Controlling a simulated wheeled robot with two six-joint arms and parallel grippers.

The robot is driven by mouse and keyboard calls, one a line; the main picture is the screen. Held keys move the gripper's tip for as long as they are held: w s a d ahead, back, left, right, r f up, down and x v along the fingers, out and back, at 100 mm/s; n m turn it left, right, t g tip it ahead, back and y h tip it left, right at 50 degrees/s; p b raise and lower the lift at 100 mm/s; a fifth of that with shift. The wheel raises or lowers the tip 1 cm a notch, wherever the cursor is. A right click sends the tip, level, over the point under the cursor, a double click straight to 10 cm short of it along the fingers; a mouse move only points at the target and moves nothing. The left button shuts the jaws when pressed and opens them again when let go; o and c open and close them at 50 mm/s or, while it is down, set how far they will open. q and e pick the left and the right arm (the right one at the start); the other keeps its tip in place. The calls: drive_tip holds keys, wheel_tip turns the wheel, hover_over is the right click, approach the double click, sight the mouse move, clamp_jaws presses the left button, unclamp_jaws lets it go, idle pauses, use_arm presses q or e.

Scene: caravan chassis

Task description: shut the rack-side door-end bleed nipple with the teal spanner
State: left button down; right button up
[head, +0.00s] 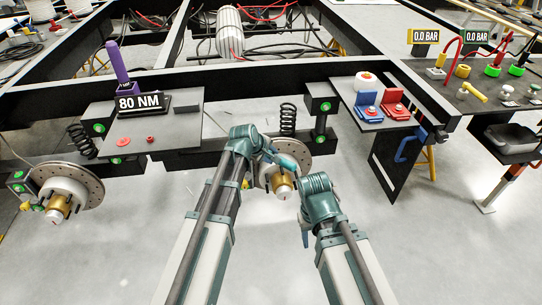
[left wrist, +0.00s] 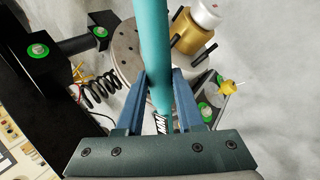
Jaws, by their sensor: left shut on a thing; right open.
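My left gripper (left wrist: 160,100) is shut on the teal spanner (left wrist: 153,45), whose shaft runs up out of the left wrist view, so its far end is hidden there. The brake disc also shows in the left wrist view (left wrist: 126,48), beside the spanner. A small yellow fitting (left wrist: 232,87) sits right of the fingers; I cannot tell if it is the bleed nipple. My right gripper (head: 305,235) is open and empty, right of the hub.
A brass hub (head: 282,184) sticks out from the disc, below a black coil spring (head: 288,118). Another brake disc (head: 75,180) is at left. A plate (head: 185,122) bears an 80 NM sign and purple-handled tool. Blue and red blocks stand on a right-hand shelf. Floor in front is clear.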

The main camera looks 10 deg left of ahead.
use_arm(q)
drive_tip(key=shift+s, duration=0.15)
drive_tip(key=shift+f+b, duration=0.9)
idle(0.4)
drive_tip(key=shift+s+a+m+g+h, duration=0.3)
drive_tip(key=shift+s+a+m+h, duration=0.1)
drive_tip(key=shift+s+a+m, duration=0.35)
idle(0.6)
drive_tip(key=shift+r, duration=0.1)
drive_tip(key=shift+r+p, duration=1.65)
drive_tip(key=shift+p, duration=0.1)
